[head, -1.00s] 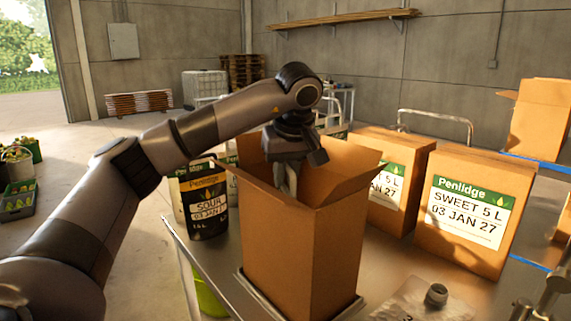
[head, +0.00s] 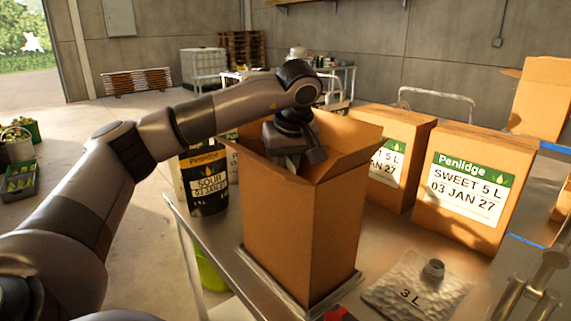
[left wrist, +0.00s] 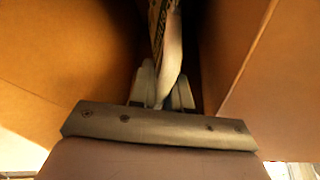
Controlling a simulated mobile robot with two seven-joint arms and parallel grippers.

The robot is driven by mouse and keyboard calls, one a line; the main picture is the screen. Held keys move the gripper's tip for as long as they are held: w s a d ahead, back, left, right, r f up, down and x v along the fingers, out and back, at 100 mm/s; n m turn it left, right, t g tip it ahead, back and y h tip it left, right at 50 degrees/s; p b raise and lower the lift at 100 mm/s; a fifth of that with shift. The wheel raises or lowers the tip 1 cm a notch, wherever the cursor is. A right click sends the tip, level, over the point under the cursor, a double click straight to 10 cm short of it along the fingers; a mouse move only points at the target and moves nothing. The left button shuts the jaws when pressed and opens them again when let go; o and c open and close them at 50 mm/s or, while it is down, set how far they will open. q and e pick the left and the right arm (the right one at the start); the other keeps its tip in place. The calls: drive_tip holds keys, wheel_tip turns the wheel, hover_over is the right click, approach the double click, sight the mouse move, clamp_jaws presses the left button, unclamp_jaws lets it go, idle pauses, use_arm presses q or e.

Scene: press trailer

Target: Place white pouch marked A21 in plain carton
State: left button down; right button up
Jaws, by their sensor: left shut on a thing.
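The plain carton (head: 300,235) stands upright and open on the metal table, its flaps spread. My left gripper (left wrist: 163,85) is inside the carton, shut on a white pouch (left wrist: 172,50). The pouch hangs edge-on between the fingers, with dark print on one side; its mark cannot be read. In the head view the carton's walls hide the pouch and my fingertips; only the wrist shows above the rim. Carton walls rise on both sides of the gripper in the left wrist view.
Two closed Penlidge cartons (head: 471,190) (head: 403,150) stand to the right. A dark SOUR pouch (head: 207,185) stands to the left. A clear 3 L pouch (head: 415,288) with a grey cap lies at front right. Metal fittings (head: 535,290) stand in the lower right corner.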

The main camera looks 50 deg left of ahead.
use_arm(q)
drive_tip(key=shift+r, duration=0.2)
drive_tip(key=c, duration=1.1)
unclamp_jaws()
drive_tip(key=shift+f, duration=0.15)
drive_tip(key=shift+r, duration=0.5)
drive_tip(key=v, duration=1.2)
drive_tip(key=shift+s+r, duration=0.1)
drive_tip(key=shift+r, duration=0.05)
drive_tip(key=shift+s, duration=0.1)
